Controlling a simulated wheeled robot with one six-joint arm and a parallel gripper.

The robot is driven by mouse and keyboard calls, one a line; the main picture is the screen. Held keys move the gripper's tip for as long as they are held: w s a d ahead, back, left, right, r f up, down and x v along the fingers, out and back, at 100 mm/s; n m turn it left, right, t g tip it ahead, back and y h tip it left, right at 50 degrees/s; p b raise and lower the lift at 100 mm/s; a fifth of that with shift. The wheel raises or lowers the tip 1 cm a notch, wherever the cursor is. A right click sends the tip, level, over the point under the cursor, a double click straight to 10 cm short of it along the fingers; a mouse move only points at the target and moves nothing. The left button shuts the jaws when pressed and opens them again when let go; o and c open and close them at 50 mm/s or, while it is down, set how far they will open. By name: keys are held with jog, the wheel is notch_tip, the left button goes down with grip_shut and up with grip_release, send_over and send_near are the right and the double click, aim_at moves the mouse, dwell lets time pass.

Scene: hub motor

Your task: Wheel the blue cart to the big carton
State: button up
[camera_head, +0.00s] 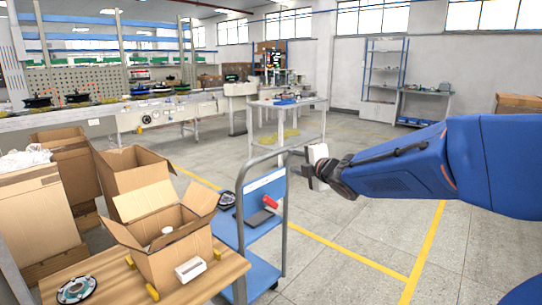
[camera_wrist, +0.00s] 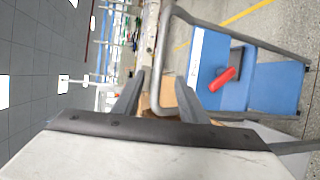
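The blue cart (camera_head: 262,184) stands left of centre in the head view, with blue decks and a grey tube handle (camera_head: 240,190). In the wrist view, the cart (camera_wrist: 279,84) lies to the right and its handle tube (camera_wrist: 163,45) runs between my fingertips. My gripper (camera_head: 299,162) is at the cart's upper part, its fingers apart (camera_wrist: 159,80); contact with the tube cannot be told. Several cartons are in view: a tall one (camera_head: 36,215) at far left, an open one (camera_head: 128,170) behind, and an open one (camera_head: 172,262) on a wooden table. Which is the big carton is unclear.
A red-handled item (camera_head: 271,202) lies on the cart. The wooden table (camera_head: 215,268) stands close at its left. A light workbench (camera_head: 290,103) stands behind. Another carton (camera_head: 520,104) is at the far right. Grey floor with yellow lines (camera_head: 423,255) is clear to the right.

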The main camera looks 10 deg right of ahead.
aim_at(275, 154)
jog(key=x, duration=1.7)
jog(key=shift+f, duration=0.15)
jog(key=shift+c, duration=0.4)
grip_shut()
